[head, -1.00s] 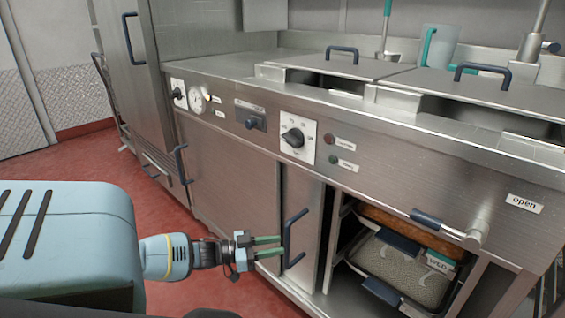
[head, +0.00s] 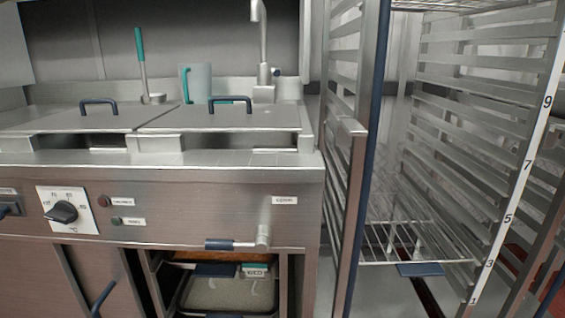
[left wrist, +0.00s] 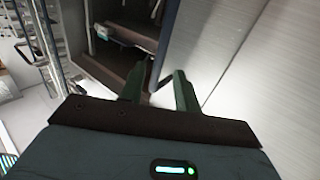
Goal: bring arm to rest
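My left gripper (left wrist: 159,80) shows only in the left wrist view. Its two green fingers stand apart with a gap between them, and I see nothing clamped there. A dark bar, apparently the handle (left wrist: 164,77) of the kettle's lower cabinet door, shows at the fingertips. I cannot tell whether a finger touches it. In the head view this door handle (head: 103,297) is at the bottom left. Neither of my arms is in the head view. My right gripper is not in view.
The kettle unit (head: 200,190) has closed lids, a control knob (head: 62,212) and an open lower bay with a tray (head: 215,294). A tall slotted rack (head: 527,170) stands at the right, its blue-edged upright (head: 366,150) beside the kettle. Smooth metal panels (left wrist: 225,50) border the left gripper.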

